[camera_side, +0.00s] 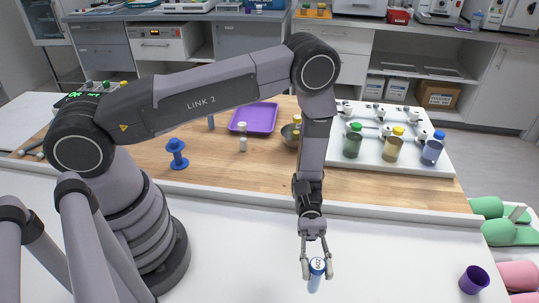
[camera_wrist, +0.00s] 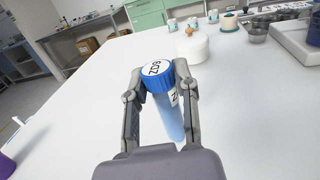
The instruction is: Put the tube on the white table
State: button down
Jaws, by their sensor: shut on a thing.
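The tube (camera_side: 315,283) has a blue cap with a white label on top and a pale blue body. My gripper (camera_side: 317,270) is shut on it near the cap and holds it roughly upright over the white table (camera_side: 400,262). I cannot tell whether the tube's bottom touches the table.
A purple cup (camera_side: 473,279) stands at the right, near green (camera_side: 510,232) and pink rolls (camera_side: 517,275). Behind a raised white edge, a wooden bench holds a purple tray (camera_side: 254,118), a blue stand (camera_side: 177,155) and a white rack with bottles (camera_side: 392,150). The table around the tube is clear.

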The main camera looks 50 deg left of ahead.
aim_at(316, 277)
jog(key=shift+w+d+f, duration=0.1)
jog(key=shift+f, duration=1.65)
jog(key=c, duration=0.9)
grip_release()
jog(key=shift+f, duration=0.15)
jog(key=shift+o, duration=0.2)
